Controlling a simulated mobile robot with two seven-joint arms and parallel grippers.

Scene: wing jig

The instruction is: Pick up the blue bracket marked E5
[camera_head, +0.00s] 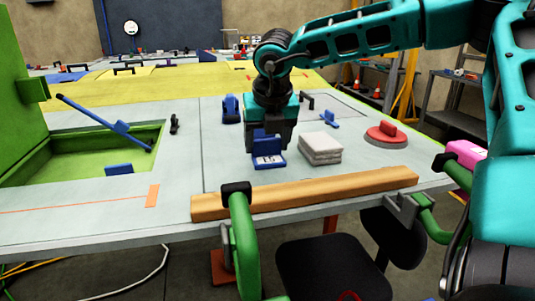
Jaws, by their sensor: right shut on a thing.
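The blue bracket (269,158) stands upright on the grey bench, with a white label on its front face; the label seems to read E5 but is small. My right gripper (266,136) reaches down from above and is shut on the upper part of the bracket. The fingertips are partly hidden behind the bracket and under the dark gripper body. The bracket's foot appears at bench level; I cannot tell whether it touches the bench. My left gripper is not in view.
A stack of white pads (320,149) sits just right of the bracket, and a red disc (387,136) further right. A wooden bar (310,192) lies along the front edge, near a green clamp (240,225). Another blue bracket (231,109) stands behind left. A green recess (60,162) opens at left.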

